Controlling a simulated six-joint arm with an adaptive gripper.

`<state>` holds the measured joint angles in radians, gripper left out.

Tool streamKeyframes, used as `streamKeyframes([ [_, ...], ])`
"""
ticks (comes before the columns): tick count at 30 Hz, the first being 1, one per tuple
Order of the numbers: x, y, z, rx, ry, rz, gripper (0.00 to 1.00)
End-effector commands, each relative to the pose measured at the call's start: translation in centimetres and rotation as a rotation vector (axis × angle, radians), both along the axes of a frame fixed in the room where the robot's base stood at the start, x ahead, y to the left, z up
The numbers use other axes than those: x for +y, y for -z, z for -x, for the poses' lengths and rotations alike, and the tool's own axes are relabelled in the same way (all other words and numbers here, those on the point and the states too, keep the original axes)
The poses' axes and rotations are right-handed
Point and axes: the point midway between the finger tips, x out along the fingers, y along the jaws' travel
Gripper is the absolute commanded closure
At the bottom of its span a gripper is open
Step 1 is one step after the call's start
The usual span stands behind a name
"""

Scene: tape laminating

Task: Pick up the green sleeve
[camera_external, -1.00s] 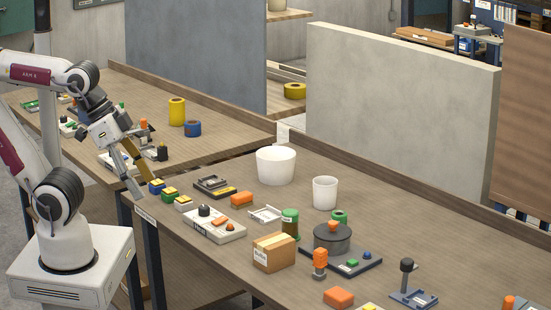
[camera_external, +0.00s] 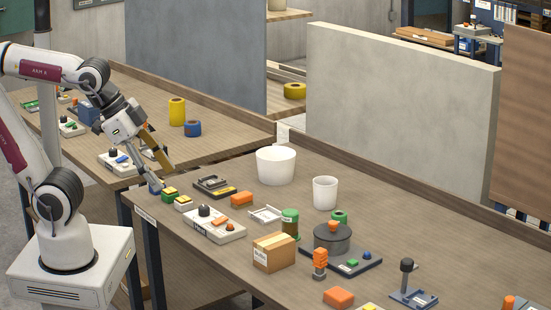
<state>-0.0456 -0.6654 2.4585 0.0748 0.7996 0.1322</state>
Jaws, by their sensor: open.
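A short green ring-like piece (camera_external: 340,217), which looks like the green sleeve, stands on the near table behind the grey round pot. Its lower part is hidden by the pot. A green-lidded jar (camera_external: 290,222) stands to its left. My gripper (camera_external: 163,178) is open and empty, pointing down over the near table's left corner.
A grey pot (camera_external: 332,240) on a dark plate, a cardboard box (camera_external: 274,252), a white cup (camera_external: 325,193) and a white bucket (camera_external: 276,166) stand around the green piece. A grey control box (camera_external: 215,226) and an orange block (camera_external: 242,199) lie between it and my gripper.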

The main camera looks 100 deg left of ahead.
Motion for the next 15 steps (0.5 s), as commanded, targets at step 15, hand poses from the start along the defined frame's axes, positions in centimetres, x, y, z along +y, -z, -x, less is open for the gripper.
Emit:
streamKeyframes([
  [15,9.0,-3.2,-12.1,-0.07,0.333,-0.487,0.51],
])
